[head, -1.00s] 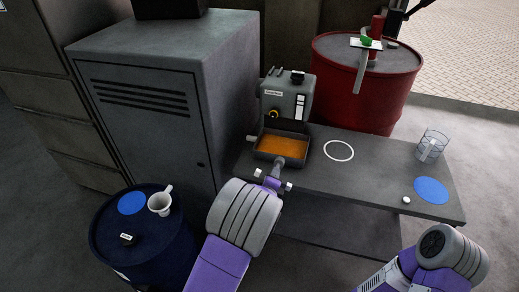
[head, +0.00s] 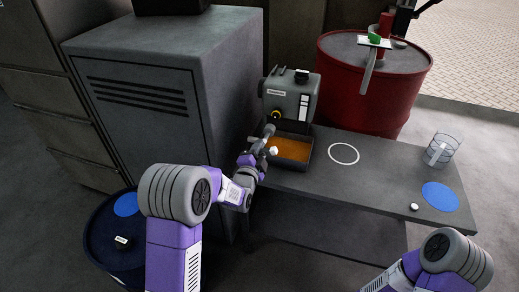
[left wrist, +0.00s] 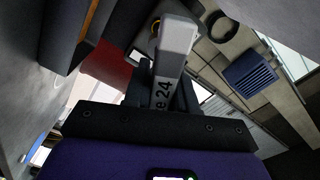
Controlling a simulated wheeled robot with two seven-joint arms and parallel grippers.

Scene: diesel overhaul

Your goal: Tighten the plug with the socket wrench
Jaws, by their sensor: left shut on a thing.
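My left gripper (head: 262,148) is in front of the grey engine block (head: 290,92) and shut on the grey socket wrench (head: 268,131). In the left wrist view the wrench (left wrist: 177,45), with dark lettering ending in 24, stands up from between the jaws. The wrench's upper end is close to the yellow-ringed plug (head: 276,115) on the block's front. I cannot tell whether the wrench touches the plug. My right arm is at the lower right; its gripper is out of view.
A tray of orange-brown liquid (head: 290,148) lies under the block on the grey bench (head: 370,185). The bench also bears a white ring (head: 344,154), a glass jar (head: 441,150) and a blue disc (head: 440,196). A grey cabinet (head: 150,130) stands close left; a red drum (head: 365,90) stands behind.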

